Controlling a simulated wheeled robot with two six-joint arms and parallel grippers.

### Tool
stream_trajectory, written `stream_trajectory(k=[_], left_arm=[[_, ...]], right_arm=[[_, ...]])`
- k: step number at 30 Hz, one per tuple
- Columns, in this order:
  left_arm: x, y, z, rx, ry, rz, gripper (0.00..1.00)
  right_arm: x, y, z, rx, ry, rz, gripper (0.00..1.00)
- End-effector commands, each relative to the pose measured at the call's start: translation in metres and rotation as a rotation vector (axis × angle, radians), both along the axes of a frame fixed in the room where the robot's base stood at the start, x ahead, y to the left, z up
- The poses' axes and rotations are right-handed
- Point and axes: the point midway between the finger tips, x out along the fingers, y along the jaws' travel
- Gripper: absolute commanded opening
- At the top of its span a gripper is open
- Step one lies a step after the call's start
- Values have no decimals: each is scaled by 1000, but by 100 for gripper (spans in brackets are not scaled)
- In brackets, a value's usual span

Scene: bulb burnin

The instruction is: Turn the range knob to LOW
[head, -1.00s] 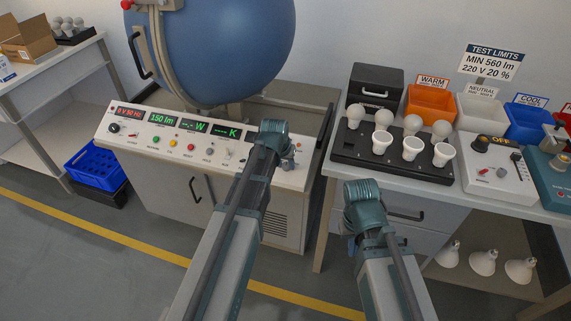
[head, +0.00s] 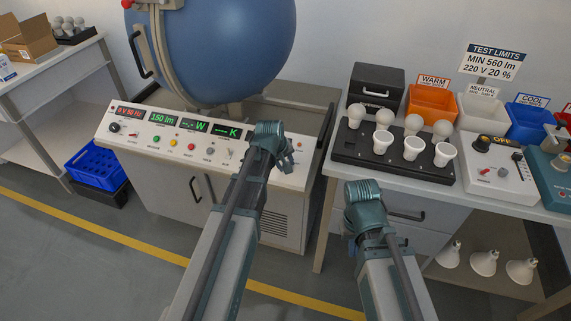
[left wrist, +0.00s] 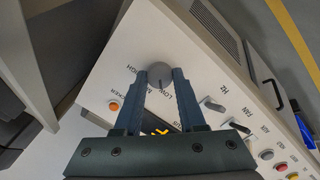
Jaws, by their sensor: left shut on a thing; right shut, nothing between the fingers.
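The range knob (left wrist: 159,73), a grey round knob, sits on the sloped white console panel (left wrist: 105,70) between printed HIGH and LOW labels. A dark mark on the knob is on the side toward LOW, but its exact setting is hard to read. My left gripper (left wrist: 160,76) is shut on the knob, one finger on each side. In the head view my left gripper (head: 287,162) is at the right end of the console, and its fingers mostly hide the knob. My right gripper (head: 352,246) is shut and empty, in front of the right-hand bench.
The console (head: 150,131) carries displays, several buttons and small switches left of my left gripper. A large blue sphere (head: 215,45) stands behind it. The right bench holds a black bulb tray (head: 350,148), bins and a control box (head: 505,183). Floor in front is clear.

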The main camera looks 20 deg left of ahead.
Motion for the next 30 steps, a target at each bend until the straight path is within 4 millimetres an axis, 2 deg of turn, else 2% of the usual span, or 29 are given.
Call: stream_trajectory(k=[9,22,23,27,30], left_arm=[[0,0,0,-35,1,68,0],[0,0,0,-39,1,75,0],[0,0,0,-39,1,75,41],[0,0,0,-38,1,74,66],[0,0,0,-38,1,74,69]], right_arm=[[0,0,-1,0,0,0,0],[0,0,-1,0,0,0,0],[0,0,-1,0,0,0,0],[0,0,-1,0,0,0,0],[0,0,-1,0,0,0,0]])
